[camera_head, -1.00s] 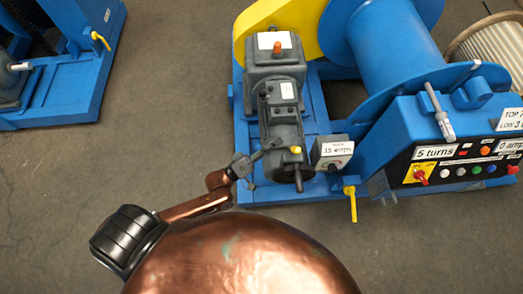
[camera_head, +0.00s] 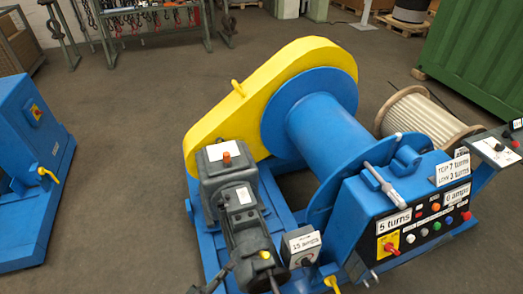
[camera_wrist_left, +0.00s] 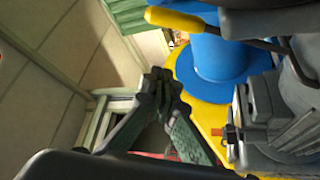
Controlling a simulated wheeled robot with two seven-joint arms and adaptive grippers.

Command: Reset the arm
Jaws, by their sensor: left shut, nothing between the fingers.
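My left gripper (camera_head: 218,278) shows at the bottom edge of the head view, beside the lower end of the grey motor (camera_head: 245,225); most of its arm is cut off. In the left wrist view its dark fingers (camera_wrist_left: 162,82) meet at the tips, shut and empty. The blue winch drum (camera_head: 325,125) and yellow chain guard (camera_head: 255,90) stand beyond it. Whether the gripper touches the motor cannot be told. My right gripper is not in view.
A blue machine (camera_head: 30,170) is at left. A green container (camera_head: 480,60) and a workbench (camera_head: 150,35) are behind. Open floor lies between the machines.

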